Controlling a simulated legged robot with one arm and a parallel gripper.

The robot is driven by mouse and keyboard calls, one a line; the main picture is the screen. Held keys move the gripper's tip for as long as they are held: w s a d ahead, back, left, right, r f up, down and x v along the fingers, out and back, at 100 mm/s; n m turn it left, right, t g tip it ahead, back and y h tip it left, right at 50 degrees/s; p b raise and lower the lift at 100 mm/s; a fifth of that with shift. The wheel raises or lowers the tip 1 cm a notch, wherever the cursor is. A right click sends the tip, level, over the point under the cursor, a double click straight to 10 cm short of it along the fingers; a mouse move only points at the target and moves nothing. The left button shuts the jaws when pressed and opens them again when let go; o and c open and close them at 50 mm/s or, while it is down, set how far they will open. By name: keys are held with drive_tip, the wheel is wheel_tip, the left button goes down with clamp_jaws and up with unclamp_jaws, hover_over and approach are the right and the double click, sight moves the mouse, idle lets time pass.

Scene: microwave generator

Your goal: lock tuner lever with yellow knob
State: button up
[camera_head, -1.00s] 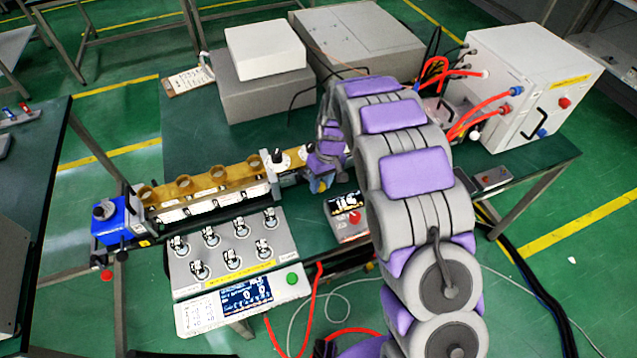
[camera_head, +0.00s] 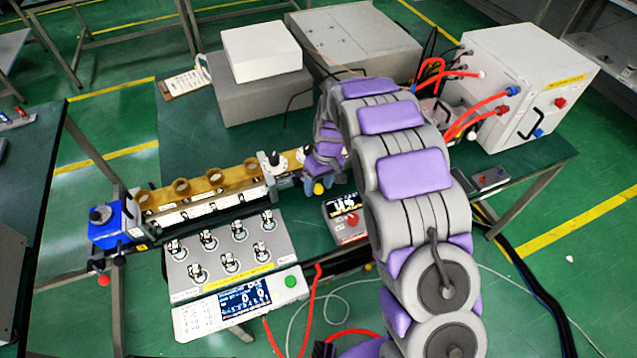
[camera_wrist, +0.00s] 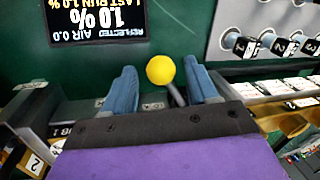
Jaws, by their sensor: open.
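The yellow knob (camera_wrist: 160,70) sits on a short dark lever (camera_wrist: 177,96) in the wrist view. It lies between the two blue fingers of my gripper (camera_wrist: 163,82), nearer the right finger, with visible gaps to both. The gripper is open. In the head view the yellow knob (camera_head: 318,187) shows just below my gripper (camera_head: 322,178), at the right end of the brass tuner assembly (camera_head: 205,184). The lever's base is hidden by my gripper in both views.
A switch panel (camera_head: 228,250) stands in front of the brass assembly. A white cabinet (camera_head: 520,85) with red hoses stands at the right.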

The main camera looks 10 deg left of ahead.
wheel_tip(320, 180, up, 17)
drive_tip(key=w+d+p, duration=0.2)
drive_tip(key=p, duration=0.1)
drive_tip(key=shift+w+d, duration=0.15)
idle(0.5)
drive_tip(key=s+d+r+m, duration=0.3)
drive_tip(key=s+d+r, duration=0.4)
drive_tip(key=s+d, duration=0.2)
drive_tip(key=s+d+m, duration=0.3)
drive_tip(key=s+d, duration=0.3)
drive_tip(key=s, duration=0.9)
drive_tip(key=s+d+m+h, duration=0.1)
drive_tip(key=s+d, duration=0.6)
drive_tip(key=s, duration=0.9)
drive_tip(key=shift+r+m+h, duration=0.3)
drive_tip(key=shift+r+m, duration=0.15)
drive_tip(key=shift+m, duration=0.45)
drive_tip(key=shift+w+a, duration=0.1)
drive_tip(key=shift+w, duration=0.1)
